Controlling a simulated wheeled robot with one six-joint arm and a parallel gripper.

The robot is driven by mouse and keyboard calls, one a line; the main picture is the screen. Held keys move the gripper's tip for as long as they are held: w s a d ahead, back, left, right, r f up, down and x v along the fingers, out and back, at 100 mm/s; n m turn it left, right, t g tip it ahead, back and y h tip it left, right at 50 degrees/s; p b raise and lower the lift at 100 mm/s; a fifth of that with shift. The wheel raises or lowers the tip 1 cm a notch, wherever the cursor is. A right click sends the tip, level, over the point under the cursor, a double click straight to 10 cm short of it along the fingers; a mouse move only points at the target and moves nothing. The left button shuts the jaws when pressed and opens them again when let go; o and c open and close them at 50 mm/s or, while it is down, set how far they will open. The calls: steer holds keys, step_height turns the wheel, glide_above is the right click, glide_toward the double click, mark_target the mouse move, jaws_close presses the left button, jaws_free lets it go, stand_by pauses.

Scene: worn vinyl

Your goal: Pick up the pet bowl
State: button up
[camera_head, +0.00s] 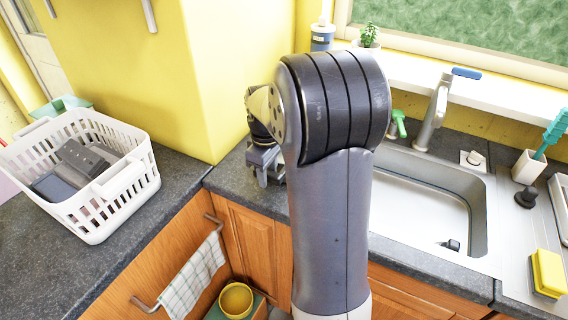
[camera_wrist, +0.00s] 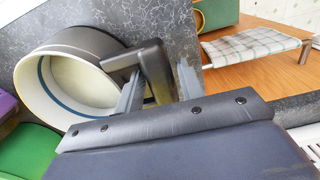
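A round bowl-like vessel (camera_wrist: 47,72) with a grey outside, cream inside and blue inner stripe stands on the dark counter in the wrist view. It may be the pet bowl; my arm hides it in the head view. My gripper (camera_wrist: 160,88) is right beside its rim, with its two grey fingers apart. A black angled piece (camera_wrist: 152,68) shows between the fingers; I cannot tell whether it belongs to the vessel. My gripper also shows over the counter in the head view (camera_head: 265,172). A yellow bowl (camera_head: 237,299) sits low by the cabinets.
A white basket (camera_head: 85,205) with dark items stands on the left counter. The sink (camera_head: 425,205) and tap (camera_head: 434,115) are to the right. A checked towel (camera_head: 194,277) hangs on a cabinet rail. Green (camera_wrist: 28,150) and purple items lie beside the vessel in the wrist view.

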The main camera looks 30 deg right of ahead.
steer(key=shift+f, duration=0.4)
steer(key=shift+c, duration=0.2)
jaws_close()
steer(key=shift+r, duration=0.1)
stand_by(0.9)
